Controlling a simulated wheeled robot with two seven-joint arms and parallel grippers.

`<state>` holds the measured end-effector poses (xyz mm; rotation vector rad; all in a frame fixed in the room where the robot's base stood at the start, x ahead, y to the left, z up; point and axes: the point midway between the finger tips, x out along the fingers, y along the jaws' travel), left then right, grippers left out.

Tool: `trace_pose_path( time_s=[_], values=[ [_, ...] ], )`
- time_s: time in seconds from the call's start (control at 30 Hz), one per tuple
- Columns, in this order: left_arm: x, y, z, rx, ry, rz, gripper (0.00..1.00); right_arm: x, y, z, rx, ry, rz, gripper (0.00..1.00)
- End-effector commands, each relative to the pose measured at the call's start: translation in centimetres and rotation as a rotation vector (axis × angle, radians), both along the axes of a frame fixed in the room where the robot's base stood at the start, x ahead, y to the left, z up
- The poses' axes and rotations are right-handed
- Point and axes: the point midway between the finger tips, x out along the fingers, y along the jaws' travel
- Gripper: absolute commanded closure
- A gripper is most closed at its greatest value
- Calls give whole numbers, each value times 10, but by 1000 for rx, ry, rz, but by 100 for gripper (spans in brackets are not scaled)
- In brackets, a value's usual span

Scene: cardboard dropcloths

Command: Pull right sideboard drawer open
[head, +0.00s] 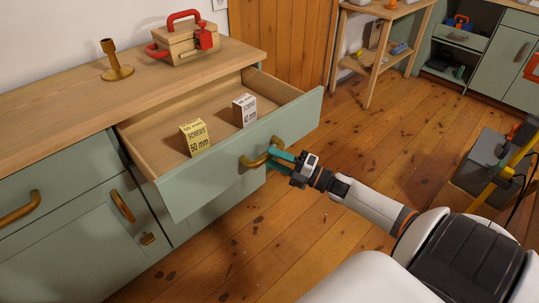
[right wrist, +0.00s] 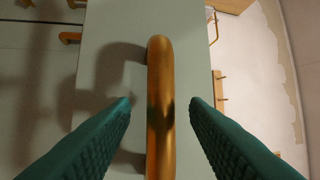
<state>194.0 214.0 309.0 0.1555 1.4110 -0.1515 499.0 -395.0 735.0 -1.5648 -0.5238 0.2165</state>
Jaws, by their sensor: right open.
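The right sideboard drawer (head: 240,164) is pulled well out, with a pale green front and a wooden inside. Two small boxes lie in it, a yellow screws box (head: 195,137) and a white screws box (head: 244,110). Its brass handle (head: 262,156) is on the drawer front. My right gripper (head: 282,160) is at the handle. In the right wrist view its two teal fingers (right wrist: 160,103) stand open on either side of the handle (right wrist: 160,105), with gaps showing on both sides. My left gripper is not in view.
The sideboard top (head: 60,100) holds a brass candlestick (head: 115,62) and a wooden toolbox (head: 186,43) with red handles. A wooden shelf stand (head: 374,50) is at the back. A grey and yellow item (head: 490,160) stands at right. Floor before the drawer is clear.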

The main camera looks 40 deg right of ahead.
Motion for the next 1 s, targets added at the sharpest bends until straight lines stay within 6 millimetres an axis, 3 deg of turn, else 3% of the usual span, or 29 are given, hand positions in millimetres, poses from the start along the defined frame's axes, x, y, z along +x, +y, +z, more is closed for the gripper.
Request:
trace_pose_path(
  time_s=[0.2, 0.4, 0.6, 1.0],
  values=[
    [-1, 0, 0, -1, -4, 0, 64, -44, -22, -11, 0, 5, -2, 59],
    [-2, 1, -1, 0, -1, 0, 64, -72, -37, -16, 1, 4, -2, 59],
    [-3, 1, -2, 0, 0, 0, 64, -83, -43, -18, 1, 1, -1, 59],
    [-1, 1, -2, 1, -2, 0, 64, -84, -43, -18, 1, 0, -1, 59]
  ],
)
